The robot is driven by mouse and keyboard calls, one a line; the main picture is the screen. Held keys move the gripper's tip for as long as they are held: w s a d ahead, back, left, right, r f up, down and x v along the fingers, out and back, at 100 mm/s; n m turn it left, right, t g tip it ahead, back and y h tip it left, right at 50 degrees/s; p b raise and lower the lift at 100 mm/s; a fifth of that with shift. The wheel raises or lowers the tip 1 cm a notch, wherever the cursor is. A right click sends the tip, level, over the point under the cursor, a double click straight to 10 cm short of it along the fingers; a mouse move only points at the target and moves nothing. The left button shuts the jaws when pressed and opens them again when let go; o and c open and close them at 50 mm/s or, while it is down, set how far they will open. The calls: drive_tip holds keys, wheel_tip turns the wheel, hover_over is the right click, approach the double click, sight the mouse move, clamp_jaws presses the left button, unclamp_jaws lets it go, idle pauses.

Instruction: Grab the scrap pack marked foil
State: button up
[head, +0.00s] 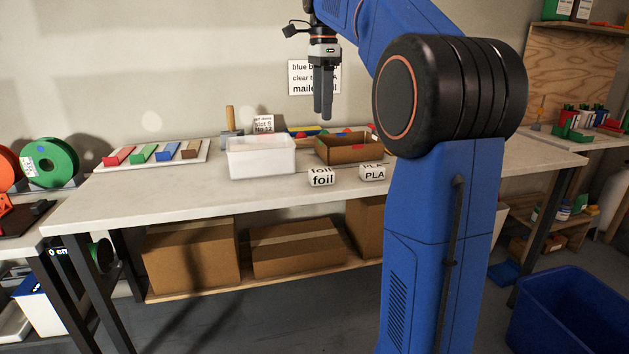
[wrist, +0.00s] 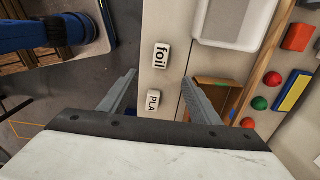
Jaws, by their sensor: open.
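The scrap pack marked foil (head: 321,178) is a small white block with black lettering on its top and front. It sits near the front of the white workbench (head: 215,193), in front of the gap between the white bin and the cardboard box. The wrist view shows it too (wrist: 161,54), beyond my fingertips. A similar white pack marked PLA (head: 373,173) sits just right of it, and lies between my fingers in the wrist view (wrist: 153,101), well below them. My gripper (head: 323,112) hangs above the bench, fingers pointing down, open and empty (wrist: 158,78).
A white bin (head: 262,160) and an open cardboard box (head: 349,151) stand behind the packs. A board with coloured bars (head: 150,153) lies at the left. The bench front left is clear. A blue tub (head: 569,318) stands on the floor at right.

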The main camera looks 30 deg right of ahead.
hover_over(321, 170)
drive_tip(key=f, duration=1.1)
drive_tip(key=shift+s+f, duration=0.2)
drive_tip(key=shift+f, duration=0.2)
drive_tip(key=shift+w+f, duration=0.15)
drive_tip(key=shift+f, duration=2.55)
drive_tip(key=shift+c, duration=0.6)
drive_tip(key=c, duration=1)
